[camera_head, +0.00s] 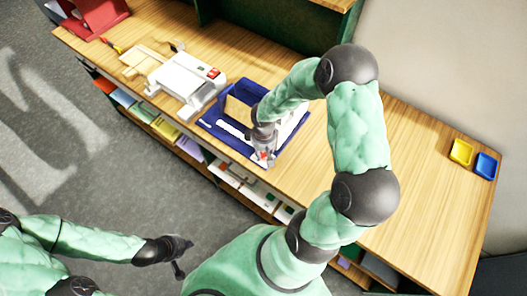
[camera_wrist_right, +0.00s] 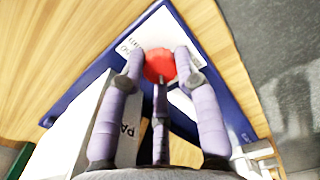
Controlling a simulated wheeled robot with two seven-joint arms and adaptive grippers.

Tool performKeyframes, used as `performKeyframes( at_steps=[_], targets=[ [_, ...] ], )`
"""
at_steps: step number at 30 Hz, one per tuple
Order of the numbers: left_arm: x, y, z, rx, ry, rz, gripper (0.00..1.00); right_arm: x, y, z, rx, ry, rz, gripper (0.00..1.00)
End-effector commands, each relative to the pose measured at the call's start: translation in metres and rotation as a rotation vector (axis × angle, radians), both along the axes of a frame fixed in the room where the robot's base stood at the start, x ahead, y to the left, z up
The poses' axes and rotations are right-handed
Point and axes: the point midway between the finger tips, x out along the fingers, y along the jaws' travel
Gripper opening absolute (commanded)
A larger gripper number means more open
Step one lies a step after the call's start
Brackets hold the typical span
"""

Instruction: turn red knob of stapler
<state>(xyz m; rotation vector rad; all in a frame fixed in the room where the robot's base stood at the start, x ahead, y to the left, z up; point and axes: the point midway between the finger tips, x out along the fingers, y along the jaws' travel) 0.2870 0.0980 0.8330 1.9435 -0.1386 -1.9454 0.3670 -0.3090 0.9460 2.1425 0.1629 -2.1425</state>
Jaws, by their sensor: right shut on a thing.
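The red knob (camera_wrist_right: 159,65) shows in the right wrist view between the fingertips of my right gripper (camera_wrist_right: 160,66). The fingers are shut around it. The stapler's white body (camera_wrist_right: 165,27) shows just beyond the knob; much of it is hidden by the fingers. In the head view my right gripper (camera_head: 262,153) reaches down at the front right part of the blue tray, and red shows at its tips. My left gripper (camera_head: 182,258) hangs at the lower left, away from the table, and its fingers are too small to judge.
A blue tray (camera_head: 227,148) lies under my right gripper. A white machine with a red switch (camera_head: 190,78) stands left of it on the wooden table (camera_head: 420,200). Yellow (camera_head: 461,153) and blue (camera_head: 486,165) small dishes sit at the right. Shelves below hold coloured items.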

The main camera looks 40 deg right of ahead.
Motion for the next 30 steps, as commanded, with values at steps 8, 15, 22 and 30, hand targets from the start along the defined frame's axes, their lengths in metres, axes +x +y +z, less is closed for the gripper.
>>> performKeyframes(
  at_steps=[8,15,22,30],
  targets=[
    [0.000,0.000,0.004,0.000,0.000,0.000,0.00,0.000,0.000,0.000,0.001,0.001,0.168,0.00],
    [0.000,0.000,0.009,0.000,0.000,0.000,0.00,0.000,0.000,0.001,0.001,0.001,0.391,0.00],
    [0.000,0.000,0.016,0.000,0.000,0.000,0.00,0.000,0.000,0.001,0.002,0.001,0.600,0.00],
    [0.000,0.000,0.023,0.000,0.000,0.000,0.00,0.000,0.000,0.001,0.001,0.000,0.793,0.00]
  ],
)
